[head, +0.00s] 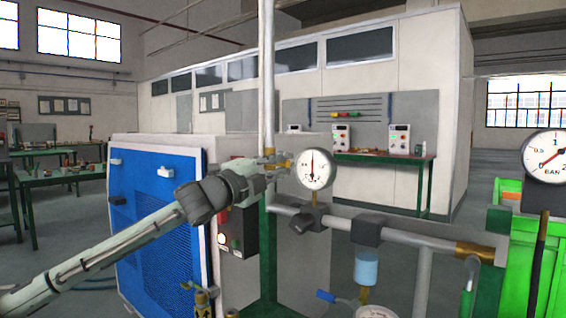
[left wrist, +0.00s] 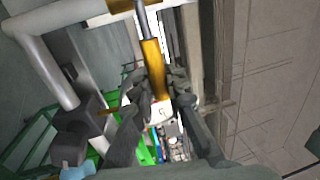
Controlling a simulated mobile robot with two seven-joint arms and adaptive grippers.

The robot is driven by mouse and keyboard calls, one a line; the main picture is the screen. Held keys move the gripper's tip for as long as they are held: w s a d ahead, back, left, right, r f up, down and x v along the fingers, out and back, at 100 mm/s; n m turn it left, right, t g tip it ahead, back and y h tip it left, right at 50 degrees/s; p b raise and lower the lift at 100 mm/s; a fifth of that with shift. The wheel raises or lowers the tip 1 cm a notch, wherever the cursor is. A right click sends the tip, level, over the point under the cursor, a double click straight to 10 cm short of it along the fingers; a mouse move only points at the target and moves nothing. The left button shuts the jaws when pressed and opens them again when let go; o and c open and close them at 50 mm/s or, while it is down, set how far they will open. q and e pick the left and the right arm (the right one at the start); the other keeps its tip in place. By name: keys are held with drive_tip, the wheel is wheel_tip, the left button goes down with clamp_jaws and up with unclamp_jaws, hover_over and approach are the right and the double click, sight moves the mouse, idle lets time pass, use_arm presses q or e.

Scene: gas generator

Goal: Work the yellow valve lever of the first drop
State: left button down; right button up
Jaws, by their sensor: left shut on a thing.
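My left gripper (head: 262,170) reaches in from the left to the upright grey pipe (head: 267,80), just left of the round white gauge (head: 315,169). Small yellow-brass parts (head: 281,164) show there between gripper and gauge. In the left wrist view, my gripper's dark fingers (left wrist: 158,100) close around a yellow bar, which I take for the yellow valve lever (left wrist: 152,64). The bar continues upward as a grey rod, and a pale end shows between the fingers. In the head view the gripper hides most of the lever. My right gripper is not in view.
A blue-fronted cabinet (head: 160,215) stands behind my left arm. Green crates (head: 510,240) and a second gauge (head: 545,158) are at the right.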

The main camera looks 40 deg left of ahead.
use_arm(q)
drive_tip(key=shift+f, duration=0.15)
drive_tip(key=c, duration=1.5)
unclamp_jaws()
drive_tip(key=shift+v, duration=6)
